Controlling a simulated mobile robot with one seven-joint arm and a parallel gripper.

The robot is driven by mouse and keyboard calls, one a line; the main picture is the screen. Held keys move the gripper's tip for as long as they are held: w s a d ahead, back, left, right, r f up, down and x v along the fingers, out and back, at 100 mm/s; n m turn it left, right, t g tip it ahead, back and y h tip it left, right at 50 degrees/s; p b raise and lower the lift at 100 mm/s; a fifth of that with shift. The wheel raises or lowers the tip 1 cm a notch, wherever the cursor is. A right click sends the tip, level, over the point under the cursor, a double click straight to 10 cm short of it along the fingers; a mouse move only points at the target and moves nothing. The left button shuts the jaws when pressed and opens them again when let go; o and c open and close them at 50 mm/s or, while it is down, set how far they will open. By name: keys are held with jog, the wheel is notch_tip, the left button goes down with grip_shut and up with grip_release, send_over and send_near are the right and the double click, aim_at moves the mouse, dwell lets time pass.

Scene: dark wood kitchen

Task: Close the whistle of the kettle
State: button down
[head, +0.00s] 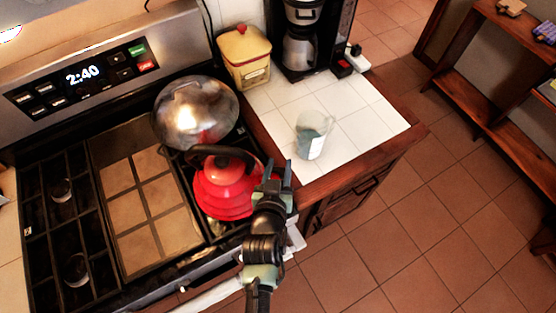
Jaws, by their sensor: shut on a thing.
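The red kettle (222,193) sits on the right front of the stove. Its black handle (206,150) arches over the red lid. My gripper (277,172) is at the right side of the kettle, its two dark fingers pointing up and away in the head view. It is shut on a part of the kettle at that side; the fingers hide the held part. The spout and whistle cannot be made out, so I cannot tell whether the whistle is open or closed.
A shiny metal pot (195,108) stands just behind the kettle. A glass pitcher (312,135) stands on the white tiled counter (365,130) to the right. A yellow canister (245,58) and a coffee maker (300,45) stand further back.

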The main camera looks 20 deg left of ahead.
jog(key=shift+s+f+m+p, duration=0.2)
jog(key=shift+f+m+p, duration=0.1)
jog(key=shift+p, duration=0.2)
jog(key=shift+c, duration=2.4)
grip_release()
jog(key=shift+w, duration=0.1)
jog(key=shift+r, duration=0.1)
jog(key=shift+d, duration=0.1)
jog(key=shift+s+r, duration=0.15)
jog(key=shift+s, duration=0.1)
jog(key=b+v, duration=0.3)
jog(key=v, duration=0.9)
jog(key=shift+d, duration=0.2)
jog(key=shift+r, duration=0.15)
